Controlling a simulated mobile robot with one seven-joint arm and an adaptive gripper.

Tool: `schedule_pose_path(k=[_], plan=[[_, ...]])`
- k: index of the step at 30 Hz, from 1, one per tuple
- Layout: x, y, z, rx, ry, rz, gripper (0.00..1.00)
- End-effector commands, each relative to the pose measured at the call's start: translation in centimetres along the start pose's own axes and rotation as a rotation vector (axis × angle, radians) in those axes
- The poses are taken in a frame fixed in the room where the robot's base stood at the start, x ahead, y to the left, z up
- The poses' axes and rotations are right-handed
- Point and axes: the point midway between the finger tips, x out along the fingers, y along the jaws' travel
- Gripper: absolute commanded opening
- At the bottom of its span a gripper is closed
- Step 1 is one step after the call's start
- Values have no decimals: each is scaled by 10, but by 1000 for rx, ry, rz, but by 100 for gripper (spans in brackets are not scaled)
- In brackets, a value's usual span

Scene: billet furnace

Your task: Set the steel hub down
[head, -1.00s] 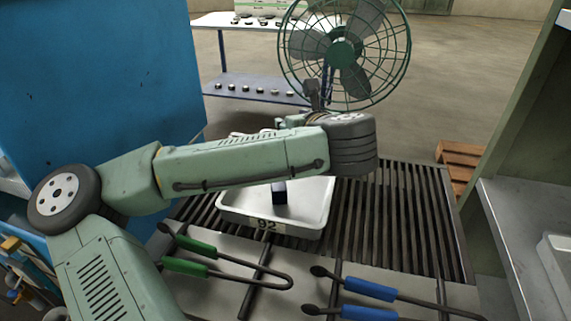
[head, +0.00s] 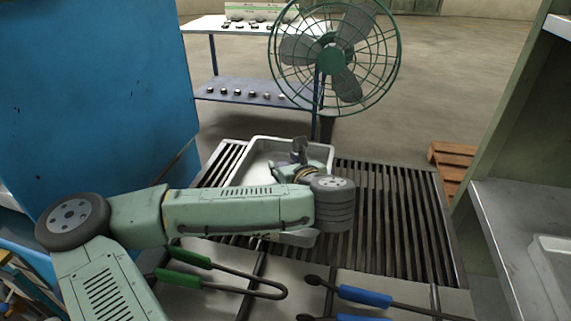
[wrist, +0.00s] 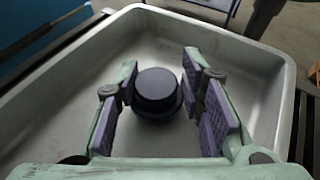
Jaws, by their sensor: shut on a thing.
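The steel hub (wrist: 157,92) shows in the wrist view as a dark, round, stepped piece between my gripper's two purple-padded fingers. My gripper (wrist: 160,80) is shut on it, with a pad at each side. The hub is over the floor of a pale grey tray (wrist: 62,108), inside its walls. I cannot tell whether its underside touches the floor. In the head view the tray (head: 250,166) lies on a slatted grate, and my arm hides its near part, the hub and the fingertips.
The dark grate (head: 400,215) is bare right of the tray. Green-handled tongs (head: 190,258) and blue-handled tongs (head: 365,296) lie in front. A green fan (head: 333,60) stands behind. A blue panel (head: 90,90) is at left, a grey shelf (head: 520,215) at right.

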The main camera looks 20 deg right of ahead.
Motion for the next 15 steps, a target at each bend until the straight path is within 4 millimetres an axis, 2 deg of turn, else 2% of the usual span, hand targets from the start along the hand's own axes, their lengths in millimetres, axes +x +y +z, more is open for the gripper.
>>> schedule_pose_path(k=[7,8,15], plan=[[1,0,-3,-1,-2,0,0],[1,0,-2,0,0,0,37],[1,0,-2,0,0,1,53]])
